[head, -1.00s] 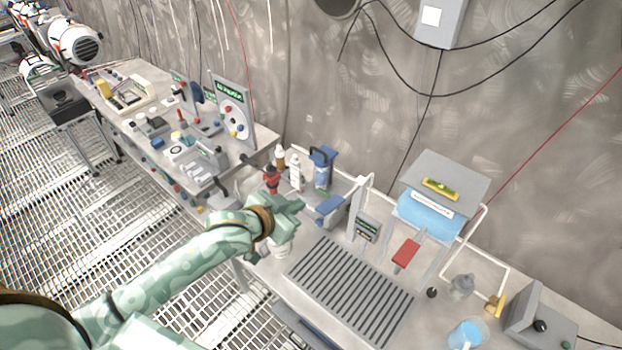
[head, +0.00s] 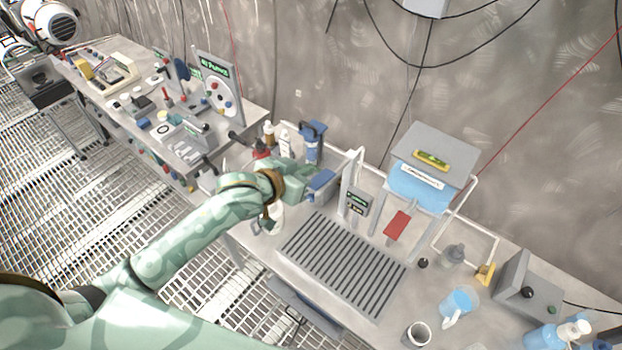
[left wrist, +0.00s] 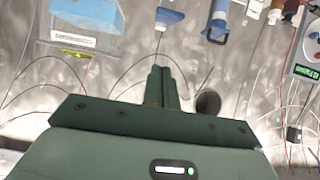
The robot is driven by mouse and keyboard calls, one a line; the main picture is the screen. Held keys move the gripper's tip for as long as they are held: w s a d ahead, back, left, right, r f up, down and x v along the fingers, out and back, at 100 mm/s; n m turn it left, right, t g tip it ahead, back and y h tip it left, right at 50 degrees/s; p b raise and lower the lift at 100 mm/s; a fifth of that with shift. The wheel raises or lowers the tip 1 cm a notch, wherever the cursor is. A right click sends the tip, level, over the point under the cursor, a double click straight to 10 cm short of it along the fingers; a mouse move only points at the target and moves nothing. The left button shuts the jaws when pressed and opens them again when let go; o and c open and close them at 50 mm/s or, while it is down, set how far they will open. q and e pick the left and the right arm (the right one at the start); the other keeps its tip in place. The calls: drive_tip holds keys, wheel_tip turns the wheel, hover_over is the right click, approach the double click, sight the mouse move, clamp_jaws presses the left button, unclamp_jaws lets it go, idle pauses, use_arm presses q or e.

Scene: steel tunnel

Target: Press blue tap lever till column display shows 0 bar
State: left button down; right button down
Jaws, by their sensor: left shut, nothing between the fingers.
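The blue tap lever (head: 321,181) stands on the bench just left of the grey column. It also shows in the left wrist view (left wrist: 170,17), beyond my fingertips. The column display (head: 356,202) is a small dark panel with green marks too small to read. My left gripper (head: 304,182) is shut and empty, close beside the lever on its left. In the left wrist view its closed fingers (left wrist: 162,75) point towards the lever, with a gap seeming to show between them. Whether they touch cannot be told from the head view. My right gripper is not in view.
A slotted drain grate (head: 342,265) lies in front of the column. A red lever (head: 397,225) hangs under a blue tank (head: 418,190) to the right.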

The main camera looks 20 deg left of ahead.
sight(313, 184)
use_arm(q)
drive_tip(key=x, duration=0.4)
wheel_tip(313, 184, down, 3)
drive_tip(key=shift+f, duration=0.15)
drive_tip(key=shift+s+a+f, duration=0.1)
drive_tip(key=shift+s+f, duration=0.2)
drive_tip(key=shift+f, duration=0.05)
drive_tip(key=shift+w+f, duration=0.1)
